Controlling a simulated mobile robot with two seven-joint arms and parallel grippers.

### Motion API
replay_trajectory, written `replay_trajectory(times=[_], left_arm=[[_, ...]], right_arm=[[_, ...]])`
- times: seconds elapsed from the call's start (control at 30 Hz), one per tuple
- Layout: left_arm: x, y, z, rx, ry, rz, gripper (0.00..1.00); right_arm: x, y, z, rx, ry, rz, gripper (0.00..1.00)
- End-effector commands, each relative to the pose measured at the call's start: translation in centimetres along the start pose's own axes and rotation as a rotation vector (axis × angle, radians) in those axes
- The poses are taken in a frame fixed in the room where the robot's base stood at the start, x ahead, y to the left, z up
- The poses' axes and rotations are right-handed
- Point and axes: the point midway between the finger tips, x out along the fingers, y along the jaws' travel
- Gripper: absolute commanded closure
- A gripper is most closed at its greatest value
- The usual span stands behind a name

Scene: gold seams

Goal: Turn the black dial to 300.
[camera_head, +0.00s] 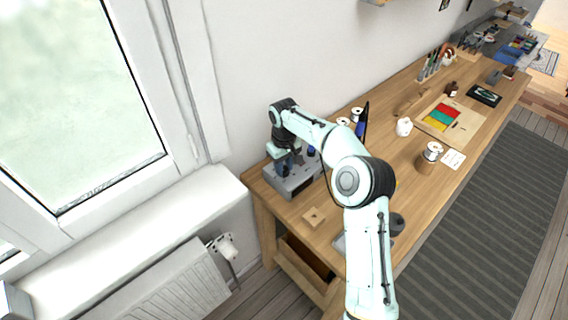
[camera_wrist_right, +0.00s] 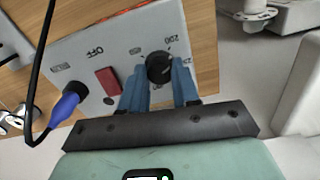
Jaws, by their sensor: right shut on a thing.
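The black dial (camera_wrist_right: 159,66) sits on the front of a grey control box (camera_wrist_right: 88,50), close to a red switch (camera_wrist_right: 108,81). A printed number that looks like 200 is near the dial's upper edge; the other marks are too small to read surely, and I cannot tell the pointer's setting. My right gripper (camera_wrist_right: 158,84) has its two blue fingers closed on either side of the dial. In the head view the grey box (camera_head: 281,187) stands at the bench's near left end, with my right gripper (camera_head: 287,162) at it, and the dial is hidden there. My left gripper is not in view.
A blue plug (camera_wrist_right: 66,104) with a black cable is in the box beside the switch. The wooden bench (camera_head: 398,171) runs along the wall. A small wooden square (camera_head: 313,217) lies near the box, and a spool (camera_head: 432,151) stands farther along.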

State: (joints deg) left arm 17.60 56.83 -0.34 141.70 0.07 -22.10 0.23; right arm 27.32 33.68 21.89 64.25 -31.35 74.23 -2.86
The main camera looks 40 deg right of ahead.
Motion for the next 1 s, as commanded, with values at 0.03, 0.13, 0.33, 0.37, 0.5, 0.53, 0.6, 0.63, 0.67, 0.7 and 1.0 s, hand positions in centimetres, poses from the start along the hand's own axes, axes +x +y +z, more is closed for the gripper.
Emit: replay_trajectory(times=[0.03, 0.13, 0.33, 0.37, 0.5, 0.53, 0.6, 0.63, 0.67, 0.7, 1.0], left_arm=[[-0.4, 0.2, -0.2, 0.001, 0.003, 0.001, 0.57], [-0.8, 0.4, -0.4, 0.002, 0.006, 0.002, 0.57], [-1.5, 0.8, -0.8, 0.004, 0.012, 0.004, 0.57], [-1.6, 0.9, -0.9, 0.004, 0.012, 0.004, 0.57], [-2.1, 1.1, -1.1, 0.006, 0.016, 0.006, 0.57], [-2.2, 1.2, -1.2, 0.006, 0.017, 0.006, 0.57], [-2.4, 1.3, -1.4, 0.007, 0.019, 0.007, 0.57], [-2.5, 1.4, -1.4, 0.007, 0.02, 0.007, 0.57], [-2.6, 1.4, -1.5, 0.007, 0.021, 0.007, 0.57], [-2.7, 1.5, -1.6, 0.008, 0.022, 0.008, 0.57], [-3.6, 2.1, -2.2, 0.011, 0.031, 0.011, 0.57]], right_arm=[[-0.2, 0.0, 0.0, 0.042, -0.002, 0.002, 1.0], [-0.2, 0.0, 0.0, 0.137, -0.002, 0.002, 1.0], [-0.2, 0.0, 0.0, 0.328, -0.002, 0.002, 1.0], [-0.2, -0.1, 0.0, 0.356, -0.002, 0.001, 1.0], [-0.1, -0.1, 0.0, 0.491, -0.002, 0.001, 1.0], [-0.1, -0.1, -0.1, 0.518, -0.002, 0.001, 1.0], [-0.1, -0.1, 0.0, 0.584, -0.003, 0.001, 1.0], [-0.1, -0.1, 0.0, 0.613, -0.003, 0.001, 1.0], [-0.1, -0.1, 0.0, 0.642, -0.003, 0.002, 1.0], [-0.1, -0.1, 0.0, 0.68, -0.002, 0.002, 1.0], [-0.1, -0.1, -0.1, 0.965, -0.002, 0.001, 1.0]])
